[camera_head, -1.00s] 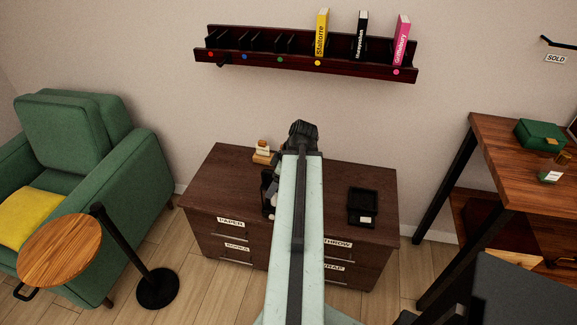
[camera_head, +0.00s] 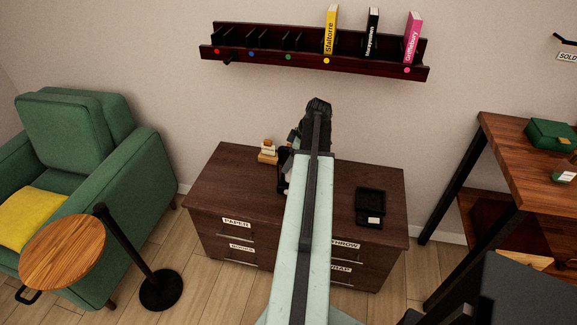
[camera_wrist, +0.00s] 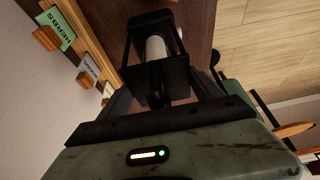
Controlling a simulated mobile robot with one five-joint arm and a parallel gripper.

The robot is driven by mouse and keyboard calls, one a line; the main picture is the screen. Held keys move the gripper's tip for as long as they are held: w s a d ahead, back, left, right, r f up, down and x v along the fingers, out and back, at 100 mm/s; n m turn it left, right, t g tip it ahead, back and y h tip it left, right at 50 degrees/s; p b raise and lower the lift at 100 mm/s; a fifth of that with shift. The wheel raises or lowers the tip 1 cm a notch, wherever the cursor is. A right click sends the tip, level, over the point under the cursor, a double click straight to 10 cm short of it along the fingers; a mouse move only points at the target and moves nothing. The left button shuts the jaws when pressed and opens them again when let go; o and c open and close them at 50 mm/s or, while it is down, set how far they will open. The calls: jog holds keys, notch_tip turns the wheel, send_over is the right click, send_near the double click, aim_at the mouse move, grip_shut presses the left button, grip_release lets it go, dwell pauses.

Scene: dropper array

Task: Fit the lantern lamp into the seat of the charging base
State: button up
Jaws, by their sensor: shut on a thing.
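The lantern lamp (camera_wrist: 157,50) has a black frame around a pale cylinder. In the wrist view my gripper (camera_wrist: 165,88) is shut on it. In the head view my arm hides most of the lamp and the gripper; only a dark sliver shows left of the arm above the dresser. The charging base appears to be the black square unit (camera_head: 369,206) with a small white label, on the right part of the dresser top. It is to the right of my arm and apart from the lamp. Its seat is too small to make out.
The brown dresser (camera_head: 228,185) has labelled drawers. Small wooden blocks with labels (camera_head: 267,152) stand near its back left; a green HERBS label (camera_wrist: 59,30) shows in the wrist view. A dark wall rack (camera_head: 310,58) with books hangs above. A wooden table (camera_head: 515,165) stands right.

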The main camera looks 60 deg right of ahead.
jog(key=shift+f+b, duration=1.9)
jog(key=shift+b, duration=0.05)
jog(key=shift+w+a+r, duration=0.1)
jog(key=shift+r, duration=0.1)
jog(key=shift+f, duration=0.2)
jog(key=o, duration=2.1)
jog(key=shift+r, duration=0.1)
jog(key=p+v, duration=1.1)
jog(key=shift+r, duration=0.4)
jog(key=shift+s+r+p, duration=0.25)
jog(key=shift+s+p, duration=0.05)
jog(key=shift+p, duration=0.05)
jog(key=shift+f, duration=0.1)
